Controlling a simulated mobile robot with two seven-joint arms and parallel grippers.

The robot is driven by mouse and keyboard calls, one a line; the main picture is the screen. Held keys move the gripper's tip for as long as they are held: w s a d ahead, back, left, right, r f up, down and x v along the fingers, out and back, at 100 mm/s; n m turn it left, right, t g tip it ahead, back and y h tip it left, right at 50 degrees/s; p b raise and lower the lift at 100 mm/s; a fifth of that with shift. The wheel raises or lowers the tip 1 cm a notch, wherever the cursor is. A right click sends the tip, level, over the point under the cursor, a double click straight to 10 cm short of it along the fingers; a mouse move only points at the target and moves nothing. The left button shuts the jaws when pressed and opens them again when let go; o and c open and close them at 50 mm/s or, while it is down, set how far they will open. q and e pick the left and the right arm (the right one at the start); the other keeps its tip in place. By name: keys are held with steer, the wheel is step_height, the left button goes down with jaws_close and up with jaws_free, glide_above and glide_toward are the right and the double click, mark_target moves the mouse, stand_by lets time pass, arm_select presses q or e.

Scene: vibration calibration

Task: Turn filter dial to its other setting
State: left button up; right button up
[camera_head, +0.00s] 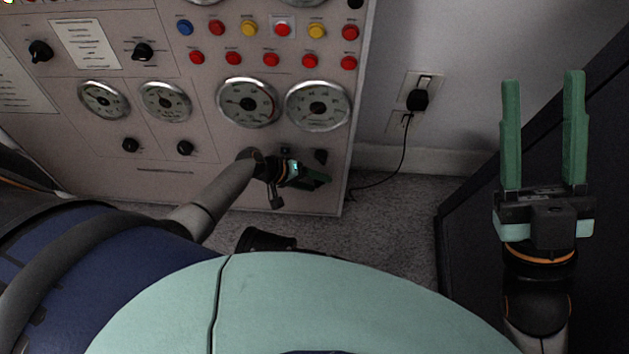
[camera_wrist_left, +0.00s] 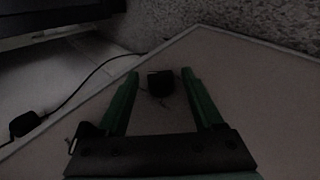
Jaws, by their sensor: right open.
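My left gripper (camera_head: 316,178) is at the lower right of the grey control panel (camera_head: 240,185). In the left wrist view its green fingers (camera_wrist_left: 160,78) are apart. A black knob (camera_wrist_left: 160,84) shows between the fingertips, with a gap on each side; the gripper hides it in the head view. The labels are too small to read, so I cannot tell which knob is the filter dial. My right gripper (camera_head: 542,85) is open and empty at the right, away from the panel.
Round gauges (camera_head: 317,106) and rows of red, yellow and blue buttons (camera_head: 271,60) are above. A black plug (camera_head: 417,100) with a cord is in the wall socket. A dark cabinet (camera_head: 470,225) stands at the right.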

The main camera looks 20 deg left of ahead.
arm_select(q)
jaws_close()
stand_by(0.3)
steer(key=shift+s+a+f+n+t+h, duration=0.1)
steer(key=shift+a+f+n+t+h, duration=0.15)
steer(key=shift+h, duration=0.25)
steer(key=shift+n+t+h, duration=0.15)
steer(key=shift+t+h, duration=0.2)
steer(key=shift+h, duration=0.15)
steer(key=shift+s+a+f+n+t+h, duration=0.1)
steer(key=shift+a+f+n+t+h, duration=0.15)
steer(key=shift+t+h, duration=0.3)
steer(key=shift+d+r, duration=0.1)
